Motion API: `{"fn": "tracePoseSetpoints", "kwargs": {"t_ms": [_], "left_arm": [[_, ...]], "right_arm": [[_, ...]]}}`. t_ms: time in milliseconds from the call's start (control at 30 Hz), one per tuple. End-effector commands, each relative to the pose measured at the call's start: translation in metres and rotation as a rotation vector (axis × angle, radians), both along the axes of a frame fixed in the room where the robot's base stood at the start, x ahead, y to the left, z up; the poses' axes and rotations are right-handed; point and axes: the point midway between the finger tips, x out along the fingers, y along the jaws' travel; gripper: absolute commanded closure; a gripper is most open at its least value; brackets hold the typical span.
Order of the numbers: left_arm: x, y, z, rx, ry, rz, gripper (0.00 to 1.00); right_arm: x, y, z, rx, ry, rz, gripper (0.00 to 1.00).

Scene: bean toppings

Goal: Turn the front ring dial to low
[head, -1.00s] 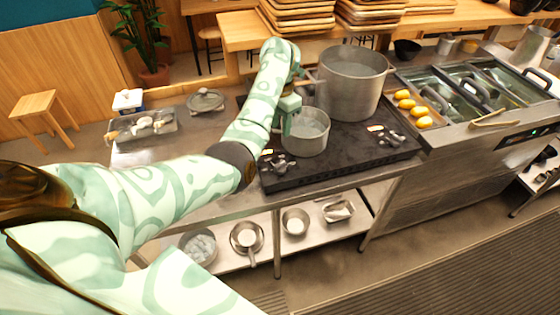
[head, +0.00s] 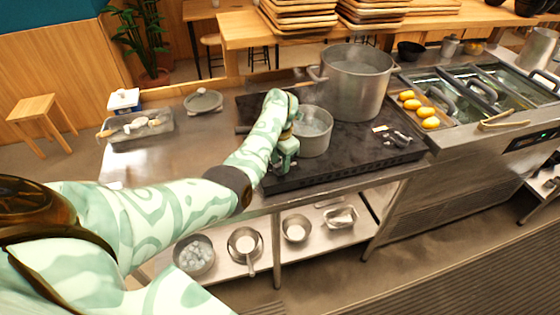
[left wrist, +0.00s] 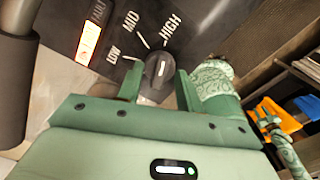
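The dial (left wrist: 158,70) is a dark round knob with a white pointer mark on the black stove panel (left wrist: 75,20). LOW, MID and HIGH are printed around it, and the pointer looks turned towards the HIGH side. My left gripper (left wrist: 158,82) has its two green fingers apart, one on each side of the knob. I cannot tell whether they touch it. In the head view my left gripper (head: 285,160) is at the left front of the black stove (head: 345,158) and hides the dial there.
A small pot (head: 314,135) stands just behind my left gripper, and a large pot (head: 356,85) stands behind it. Another dial group (head: 398,139) is at the stove's right front. The steel counter (head: 185,160) left of the stove is mostly clear.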

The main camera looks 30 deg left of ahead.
Motion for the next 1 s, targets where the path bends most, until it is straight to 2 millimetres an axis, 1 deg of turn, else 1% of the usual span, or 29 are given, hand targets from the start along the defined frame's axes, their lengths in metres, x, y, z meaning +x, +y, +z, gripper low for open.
{"fn": "tracePoseSetpoints", "kwargs": {"t_ms": [67, 167, 200, 467, 667, 867, 1000], "left_arm": [[0.0, 0.0002, 0.0004, 0.0, 0.0, 0.0, 0.64], [0.0, 0.0002, 0.0004, 0.001, 0.0, 0.0, 0.89], [0.0, 0.0002, 0.0004, 0.001, 0.0, 0.0, 1.0], [0.0, 0.0001, 0.0004, 0.0, 0.0, 0.007, 1.0], [0.0001, -0.0004, 0.0, -0.001, 0.0, 0.062, 1.0], [0.0003, -0.0006, -0.0003, -0.001, 0.0, 0.191, 1.0], [0.0003, -0.0007, -0.0008, -0.002, 0.0, 0.315, 1.0]], "right_arm": [[-0.0001, 0.0002, 0.0002, 0.0, 0.0, 0.0, 0.64], [-0.0001, 0.0002, 0.0002, 0.0, 0.0, 0.0, 0.64], [-0.0002, 0.0002, 0.0002, 0.0, 0.0, 0.0, 0.64], [-0.0003, 0.0001, 0.0, 0.0, 0.0, 0.0, 0.64], [-0.0005, 0.0001, -0.0015, 0.0, 0.001, 0.001, 0.64], [-0.0009, -0.0001, -0.0045, 0.0, 0.002, 0.001, 0.64], [-0.0015, -0.0004, -0.0079, 0.0, 0.003, 0.001, 0.64]]}}
